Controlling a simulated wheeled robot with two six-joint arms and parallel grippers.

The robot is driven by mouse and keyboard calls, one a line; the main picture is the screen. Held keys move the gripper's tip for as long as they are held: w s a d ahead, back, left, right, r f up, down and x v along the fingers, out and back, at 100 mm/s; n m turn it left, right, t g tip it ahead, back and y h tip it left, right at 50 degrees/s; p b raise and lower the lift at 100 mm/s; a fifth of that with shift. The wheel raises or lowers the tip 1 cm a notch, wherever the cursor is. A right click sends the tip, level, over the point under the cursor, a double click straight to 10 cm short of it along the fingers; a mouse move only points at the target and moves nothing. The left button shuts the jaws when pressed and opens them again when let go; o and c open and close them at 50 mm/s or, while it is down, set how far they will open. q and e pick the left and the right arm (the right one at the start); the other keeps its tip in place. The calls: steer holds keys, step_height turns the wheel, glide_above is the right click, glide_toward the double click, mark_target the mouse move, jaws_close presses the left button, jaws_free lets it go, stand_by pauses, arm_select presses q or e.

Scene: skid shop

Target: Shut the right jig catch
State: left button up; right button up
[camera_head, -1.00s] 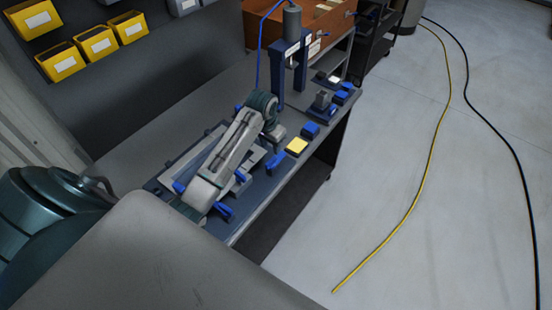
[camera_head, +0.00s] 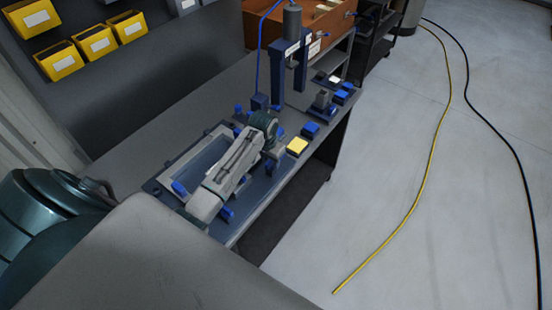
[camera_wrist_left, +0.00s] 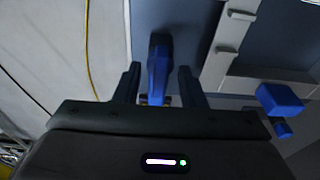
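The jig (camera_head: 165,180) is a grey frame on a dark blue plate along the bench, with several blue catches on it. My left arm reaches over it, and the left gripper (camera_head: 271,158) is low at its right end, beside the yellow block. In the left wrist view the left gripper (camera_wrist_left: 160,72) has its two dark fingers apart. A blue catch lever (camera_wrist_left: 158,52) stands between them, with gaps on both sides. Another blue catch (camera_wrist_left: 280,98) shows at the right of that view. In the head view my gripper partly hides the nearer catch. My right gripper is not in view.
A yellow-topped block (camera_head: 297,146) and a blue block (camera_head: 310,130) sit close to the gripper along the bench edge. A blue press frame (camera_head: 302,68) stands behind. Yellow bins (camera_head: 92,42) hang on the wall panel. The floor at right has two cables.

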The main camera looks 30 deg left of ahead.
arm_select(q)
jaws_close()
